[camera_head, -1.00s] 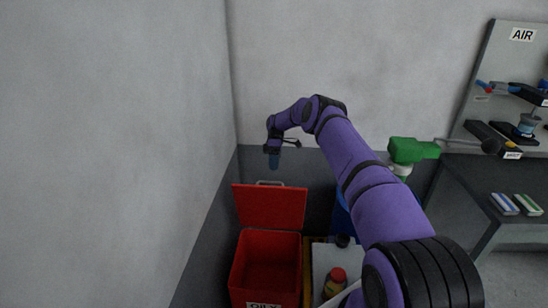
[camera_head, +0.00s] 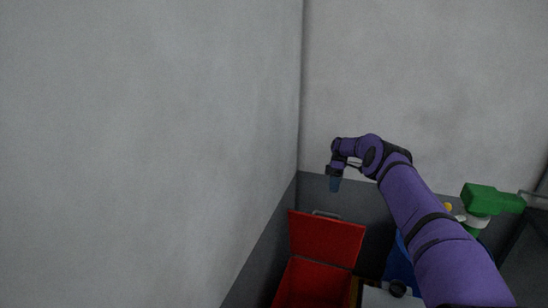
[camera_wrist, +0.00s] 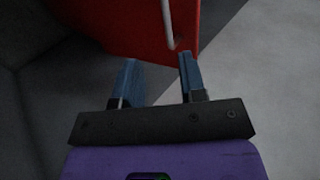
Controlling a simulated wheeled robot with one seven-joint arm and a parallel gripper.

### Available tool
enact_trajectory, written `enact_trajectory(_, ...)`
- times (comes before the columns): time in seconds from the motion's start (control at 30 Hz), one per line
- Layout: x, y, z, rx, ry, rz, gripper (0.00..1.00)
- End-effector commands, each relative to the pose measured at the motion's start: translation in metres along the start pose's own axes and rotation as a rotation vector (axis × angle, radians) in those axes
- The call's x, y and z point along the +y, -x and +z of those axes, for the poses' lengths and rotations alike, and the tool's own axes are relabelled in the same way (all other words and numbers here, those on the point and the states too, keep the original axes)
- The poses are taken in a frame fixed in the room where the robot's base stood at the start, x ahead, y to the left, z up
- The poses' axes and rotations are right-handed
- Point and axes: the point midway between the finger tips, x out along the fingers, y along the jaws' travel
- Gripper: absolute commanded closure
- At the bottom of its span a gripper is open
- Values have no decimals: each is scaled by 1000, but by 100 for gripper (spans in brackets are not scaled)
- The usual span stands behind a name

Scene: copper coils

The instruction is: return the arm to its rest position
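My purple arm reaches up from the lower right of the head view. My gripper (camera_head: 335,184) hangs at its far end, pointing down, above and behind the raised lid of the red bin. In the wrist view my gripper (camera_wrist: 158,80) shows two blue fingers spread apart with nothing between them. The red lid (camera_wrist: 130,25) with its grey handle shows beyond the fingertips, apart from them.
The red bin (camera_head: 312,285) stands open at the bottom, its lid (camera_head: 327,238) tilted up. A green-headed object (camera_head: 490,198) and a blue container (camera_head: 400,268) stand to the right. Grey walls (camera_head: 420,80) meet in a corner left of my gripper.

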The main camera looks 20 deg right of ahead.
Motion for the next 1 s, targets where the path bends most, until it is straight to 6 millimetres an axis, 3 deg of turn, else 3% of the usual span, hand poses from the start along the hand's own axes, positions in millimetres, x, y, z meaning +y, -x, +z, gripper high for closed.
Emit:
enact_trajectory(0.13, -7, 6, -4, -5, -5, 12, 62)
enact_trajectory(0.27, -30, 24, -15, -20, -23, 54, 62)
enact_trajectory(0.6, -130, 78, -50, -57, -118, 223, 62)
enact_trajectory(1.0, -258, 111, -67, -47, -236, 425, 62)
